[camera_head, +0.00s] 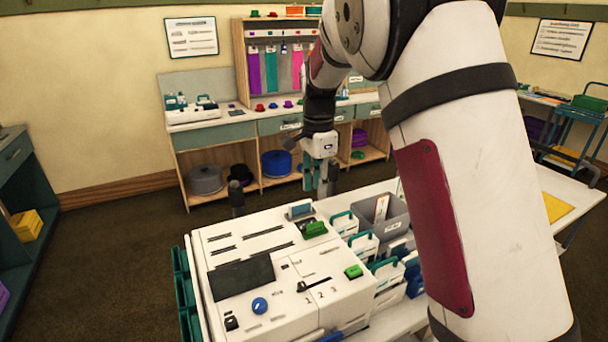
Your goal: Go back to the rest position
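My gripper (319,178) hangs from my arm near the middle of the view, fingers pointing down. It is beyond the far edge of the white control console (225,243) and above the far part of the worktable. Its fingers look small and apart, with nothing visible between them. My white arm fills much of the right side and hides part of the table and back wall.
A grey bin (378,214) and several white, teal-handled holders (344,223) stand right of the console. A wooden shelf unit (230,157) with hats lines the back wall. A blue cart (571,135) stands at right. Dark floor (110,240) is open at left.

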